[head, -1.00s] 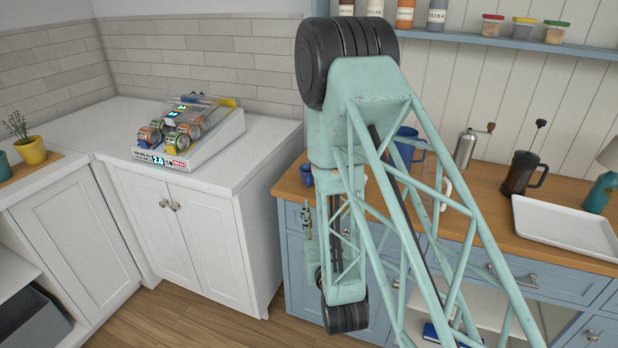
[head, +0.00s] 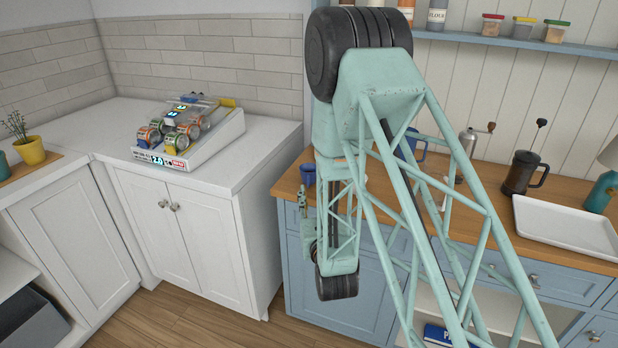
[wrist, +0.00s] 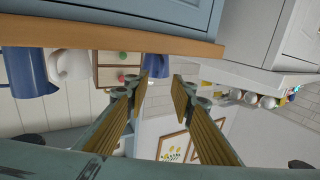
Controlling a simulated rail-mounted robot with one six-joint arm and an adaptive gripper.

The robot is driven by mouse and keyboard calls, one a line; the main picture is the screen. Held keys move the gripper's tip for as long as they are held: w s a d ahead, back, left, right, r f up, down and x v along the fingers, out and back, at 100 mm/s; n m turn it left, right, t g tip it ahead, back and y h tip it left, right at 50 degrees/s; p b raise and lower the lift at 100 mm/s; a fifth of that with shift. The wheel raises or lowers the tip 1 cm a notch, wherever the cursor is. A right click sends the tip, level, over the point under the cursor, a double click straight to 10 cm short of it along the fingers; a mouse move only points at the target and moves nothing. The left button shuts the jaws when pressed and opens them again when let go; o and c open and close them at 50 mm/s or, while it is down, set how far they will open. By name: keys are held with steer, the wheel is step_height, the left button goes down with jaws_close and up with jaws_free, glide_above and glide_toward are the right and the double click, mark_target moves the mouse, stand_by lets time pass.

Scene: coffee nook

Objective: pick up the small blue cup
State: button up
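The small blue cup (head: 308,174) stands upright on the wooden counter near its left end, just left of my arm in the head view. In the wrist view, which is upside down, the small blue cup (wrist: 157,65) shows beyond and between the fingertips. My gripper (wrist: 161,88) is open and empty, with a gap between its two fingers, and it looks apart from the cup.
A grinder (head: 467,150), French press (head: 522,174) and white tray (head: 566,228) are to the right. A can display (head: 187,140) sits on the white cabinet.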

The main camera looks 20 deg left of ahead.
mark_target(309, 177)
steer(key=shift+b+x, duration=0.6)
steer(key=shift+x, duration=1.95)
steer(key=shift+r, duration=0.1)
steer(key=shift+c, duration=0.5)
jaws_close()
